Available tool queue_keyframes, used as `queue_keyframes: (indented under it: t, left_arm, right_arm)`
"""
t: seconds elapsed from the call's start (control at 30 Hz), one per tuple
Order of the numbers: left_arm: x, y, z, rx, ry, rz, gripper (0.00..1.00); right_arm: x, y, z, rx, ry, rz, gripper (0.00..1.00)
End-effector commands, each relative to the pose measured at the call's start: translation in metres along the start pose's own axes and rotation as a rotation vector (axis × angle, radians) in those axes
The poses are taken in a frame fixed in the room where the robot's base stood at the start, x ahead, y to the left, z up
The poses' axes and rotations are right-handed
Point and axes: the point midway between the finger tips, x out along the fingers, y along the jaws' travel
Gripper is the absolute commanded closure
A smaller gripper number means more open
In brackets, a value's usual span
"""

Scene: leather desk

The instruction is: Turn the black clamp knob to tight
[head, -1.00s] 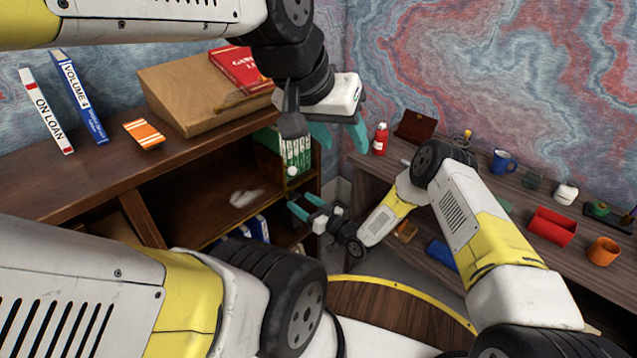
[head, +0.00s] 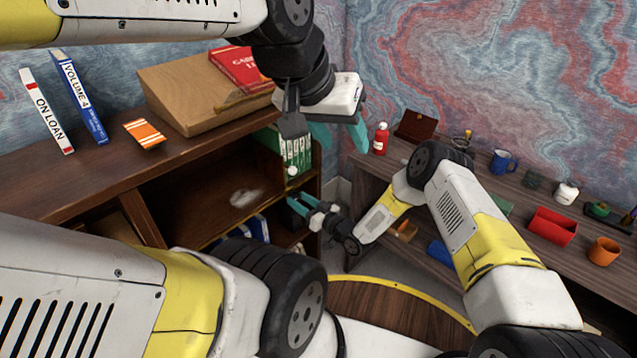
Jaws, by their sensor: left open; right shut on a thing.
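I cannot make out the black clamp knob in the head view. My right gripper (head: 299,202) is in front of the right end of the shelf cabinet, below a small white round knob. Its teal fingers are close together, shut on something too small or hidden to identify. My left gripper (head: 339,137) is open and empty, with its teal fingers apart, above the gap between the cabinet and the desk.

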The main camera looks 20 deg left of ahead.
Motion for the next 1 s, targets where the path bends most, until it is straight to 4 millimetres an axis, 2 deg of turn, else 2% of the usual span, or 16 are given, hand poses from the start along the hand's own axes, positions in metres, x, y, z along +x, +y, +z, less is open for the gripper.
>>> queue_keyframes:
  t: [0.27, 1.0]
  left_arm:
    - [0.0000, 0.0000, 0.0000, 0.000, 0.000, 0.000, 0.52]
    - [0.0000, 0.0000, 0.0000, 0.000, 0.000, 0.000, 0.52]
  right_arm:
    - [-0.0006, 0.0012, 0.0000, 0.141, 0.001, 0.003, 0.99]
    - [-0.0010, 0.0012, 0.0008, 0.830, 0.001, 0.003, 0.99]
